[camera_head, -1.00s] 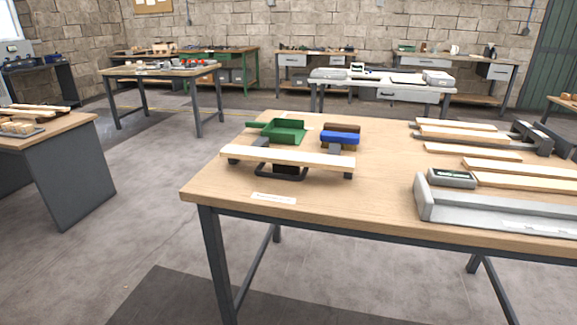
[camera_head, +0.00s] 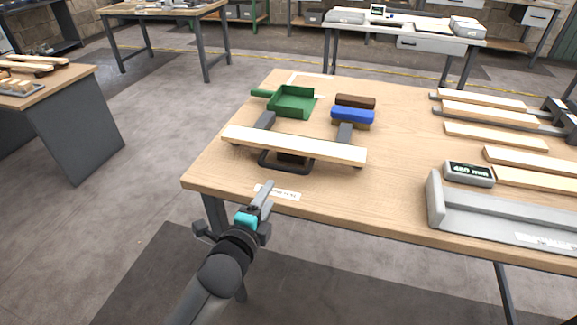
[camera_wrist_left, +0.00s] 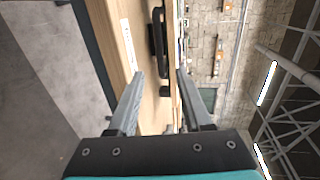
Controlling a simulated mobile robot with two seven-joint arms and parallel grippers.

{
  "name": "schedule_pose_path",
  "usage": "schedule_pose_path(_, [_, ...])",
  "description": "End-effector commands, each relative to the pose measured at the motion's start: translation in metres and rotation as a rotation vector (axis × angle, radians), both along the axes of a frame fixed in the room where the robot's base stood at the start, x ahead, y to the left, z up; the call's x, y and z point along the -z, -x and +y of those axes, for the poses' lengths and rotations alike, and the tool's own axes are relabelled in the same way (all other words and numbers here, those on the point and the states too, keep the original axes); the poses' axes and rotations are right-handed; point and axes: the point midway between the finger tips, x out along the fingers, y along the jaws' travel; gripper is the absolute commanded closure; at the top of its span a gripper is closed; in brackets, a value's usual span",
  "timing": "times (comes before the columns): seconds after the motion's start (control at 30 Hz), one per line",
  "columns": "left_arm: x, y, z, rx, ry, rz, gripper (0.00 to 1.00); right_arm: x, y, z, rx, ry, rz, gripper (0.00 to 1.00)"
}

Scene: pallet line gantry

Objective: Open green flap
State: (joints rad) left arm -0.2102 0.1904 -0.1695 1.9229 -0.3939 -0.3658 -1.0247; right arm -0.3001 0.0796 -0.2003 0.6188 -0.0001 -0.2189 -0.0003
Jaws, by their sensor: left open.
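A green dustpan-like tray (camera_head: 292,102) with a handle pointing left lies at the back left of the wooden table (camera_head: 400,170). It is the only green piece I see on this table; I cannot make out a hinged flap on it. My left gripper (camera_head: 262,194) is at the table's front left edge, by the white label, nearer to me than the tray and apart from it. In the left wrist view the gripper (camera_wrist_left: 160,78) has its fingers spread with nothing between them. My right gripper is not in view.
A pale wooden board (camera_head: 294,145) on a dark frame stands between my left gripper and the tray. A blue brush (camera_head: 352,115) lies right of the tray. Boards (camera_head: 495,137) and a grey metal channel (camera_head: 500,218) fill the right side. The table's middle is clear.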

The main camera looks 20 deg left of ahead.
Motion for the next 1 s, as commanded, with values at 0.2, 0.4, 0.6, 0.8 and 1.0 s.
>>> schedule_pose_path(0.2, [0.008,-0.035,-0.001,0.000,0.002,-0.001,0.50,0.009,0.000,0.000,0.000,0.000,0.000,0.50])
schedule_pose_path(0.4, [0.015,-0.067,-0.003,-0.001,0.004,-0.001,0.50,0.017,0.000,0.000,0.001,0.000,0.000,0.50])
schedule_pose_path(0.6, [0.022,-0.098,-0.004,0.000,0.004,0.001,0.50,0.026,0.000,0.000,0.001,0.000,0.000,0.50])
schedule_pose_path(0.8, [0.027,-0.121,-0.005,0.000,0.003,0.001,0.50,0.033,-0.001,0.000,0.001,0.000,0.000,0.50])
schedule_pose_path(1.0, [0.029,-0.131,-0.005,0.000,0.004,0.002,0.50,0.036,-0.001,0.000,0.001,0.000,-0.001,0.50])
